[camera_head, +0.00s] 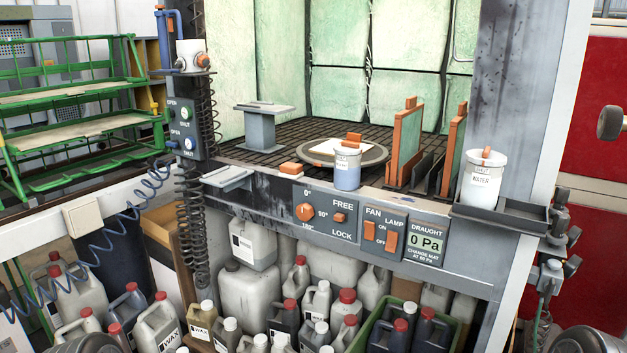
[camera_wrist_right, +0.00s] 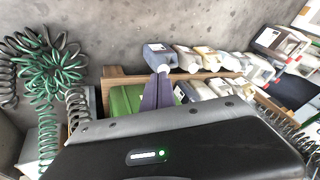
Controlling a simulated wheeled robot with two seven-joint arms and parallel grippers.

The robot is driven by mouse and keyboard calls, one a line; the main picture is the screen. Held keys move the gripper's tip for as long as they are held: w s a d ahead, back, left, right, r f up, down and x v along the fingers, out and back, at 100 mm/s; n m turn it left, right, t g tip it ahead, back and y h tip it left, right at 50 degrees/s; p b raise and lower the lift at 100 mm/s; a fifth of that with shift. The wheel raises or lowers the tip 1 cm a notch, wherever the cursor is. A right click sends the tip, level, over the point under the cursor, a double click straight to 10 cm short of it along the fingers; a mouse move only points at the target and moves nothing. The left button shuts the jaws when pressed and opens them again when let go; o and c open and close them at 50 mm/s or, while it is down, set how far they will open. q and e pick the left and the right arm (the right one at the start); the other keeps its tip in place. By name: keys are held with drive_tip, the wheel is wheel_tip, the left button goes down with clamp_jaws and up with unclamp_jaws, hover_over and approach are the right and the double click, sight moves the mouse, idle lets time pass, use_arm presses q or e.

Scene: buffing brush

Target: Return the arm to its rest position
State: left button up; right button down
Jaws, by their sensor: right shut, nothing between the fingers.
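My right gripper (camera_wrist_right: 158,92) shows in the right wrist view, its narrow grey-purple fingers together with nothing between them. Behind the fingers in that view are a green crate (camera_wrist_right: 125,100) and a row of bottles; whether the fingers touch any of them cannot be told. Neither gripper can be made out in the head view; only rounded grey parts, probably of my arms, show at its bottom corners and right edge. My left gripper is not seen.
The booth's front ledge holds a blue-filled cup (camera_head: 347,170), orange-framed panels (camera_head: 405,145) and a white water tub (camera_head: 482,180) on a bracket. A round turntable (camera_head: 370,158) lies behind. Several jugs and bottles crowd below. A coiled hose (camera_head: 190,230) hangs left, beside a green rack (camera_head: 70,110).

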drive_tip(key=s+a+f+g, duration=0.2)
drive_tip(key=s+a, duration=0.2)
drive_tip(key=s, duration=0.4)
drive_tip(key=s+a+f+g, duration=0.2)
drive_tip(key=s+a+f, duration=0.15)
drive_tip(key=s, duration=0.35)
wheel_tip(320, 180, up, 19)
drive_tip(key=p, duration=1.8)
drive_tip(key=shift+w+d+y, duration=0.25)
drive_tip(key=shift+w+y, duration=0.15)
drive_tip(key=shift+w, duration=0.05)
drive_tip(key=shift+w, duration=0.1)
